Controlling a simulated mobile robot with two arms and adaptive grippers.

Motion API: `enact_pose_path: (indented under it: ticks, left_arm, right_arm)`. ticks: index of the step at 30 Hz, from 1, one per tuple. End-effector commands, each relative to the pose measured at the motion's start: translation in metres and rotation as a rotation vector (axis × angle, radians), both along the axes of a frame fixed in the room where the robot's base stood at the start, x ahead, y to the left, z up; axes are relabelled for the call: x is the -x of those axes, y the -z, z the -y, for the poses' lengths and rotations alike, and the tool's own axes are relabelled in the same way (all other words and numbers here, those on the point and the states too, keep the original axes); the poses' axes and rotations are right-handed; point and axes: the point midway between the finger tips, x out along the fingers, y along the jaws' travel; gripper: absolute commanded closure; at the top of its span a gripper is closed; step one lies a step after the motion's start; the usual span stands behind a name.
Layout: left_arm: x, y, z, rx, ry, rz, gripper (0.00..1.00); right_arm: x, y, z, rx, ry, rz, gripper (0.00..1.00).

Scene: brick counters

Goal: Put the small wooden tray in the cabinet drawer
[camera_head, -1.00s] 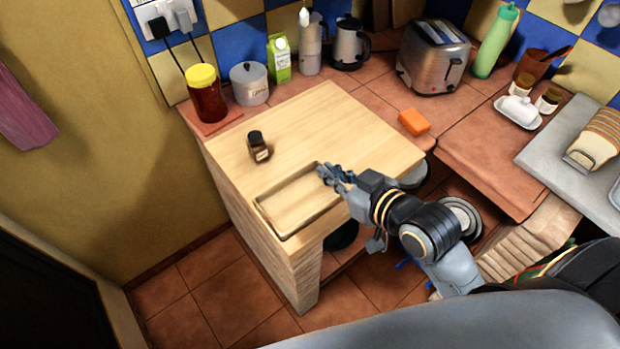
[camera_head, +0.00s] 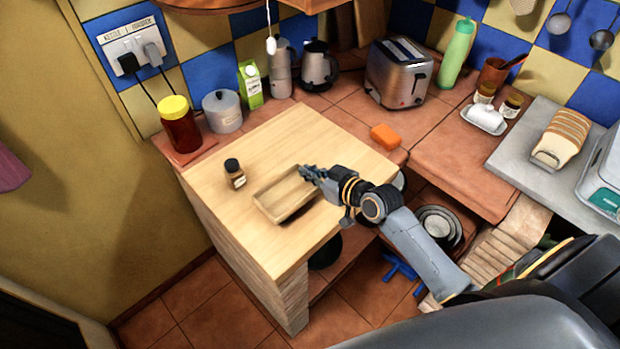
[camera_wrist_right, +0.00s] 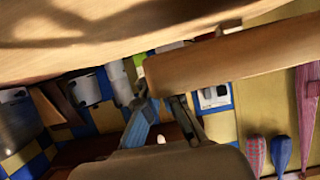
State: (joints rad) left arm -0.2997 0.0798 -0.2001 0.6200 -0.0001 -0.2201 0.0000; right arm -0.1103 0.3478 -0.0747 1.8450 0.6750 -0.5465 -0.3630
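The small wooden tray (camera_head: 270,207) is a light, shallow rectangular box above the pale wooden counter top, near its front edge. It looks slightly raised, with a shadow beside it. My right gripper (camera_head: 309,174) is at the tray's right end, with its fingers at the rim. In the right wrist view the tray's side (camera_wrist_right: 235,55) runs from the fingertips (camera_wrist_right: 160,97), and the fingers seem closed on its edge. My left gripper is out of view. I cannot make out a cabinet drawer in either view.
A small dark-capped jar (camera_head: 235,174) stands on the counter top (camera_head: 270,140), left of the tray. An orange sponge (camera_head: 385,136) lies behind my right arm. A red jar (camera_head: 180,125), canister (camera_head: 222,112) and toaster (camera_head: 400,74) line the back.

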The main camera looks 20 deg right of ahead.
Motion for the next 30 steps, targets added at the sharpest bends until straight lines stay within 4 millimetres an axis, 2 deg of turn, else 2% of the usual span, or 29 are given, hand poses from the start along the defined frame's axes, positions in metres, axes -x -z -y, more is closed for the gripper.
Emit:
enact_pose_path:
  ticks: [3, 6, 18, 22, 30]
  left_arm:
    - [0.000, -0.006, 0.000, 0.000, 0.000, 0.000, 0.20]
    - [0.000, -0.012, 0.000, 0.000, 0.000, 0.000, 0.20]
    - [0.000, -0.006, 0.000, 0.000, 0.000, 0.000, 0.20]
    - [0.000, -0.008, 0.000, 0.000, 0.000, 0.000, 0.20]
    - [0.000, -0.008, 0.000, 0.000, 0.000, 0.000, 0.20]
  right_arm:
    - [0.000, 0.018, 0.000, 0.000, 0.001, -0.004, 1.00]
    - [0.000, 0.024, 0.000, -0.001, -0.001, -0.002, 1.00]
    - [0.000, 0.032, 0.000, 0.000, 0.000, -0.001, 1.00]
    - [0.000, 0.030, 0.000, 0.000, 0.000, -0.001, 0.72]
    - [0.000, 0.030, 0.000, 0.000, 0.000, -0.001, 0.72]
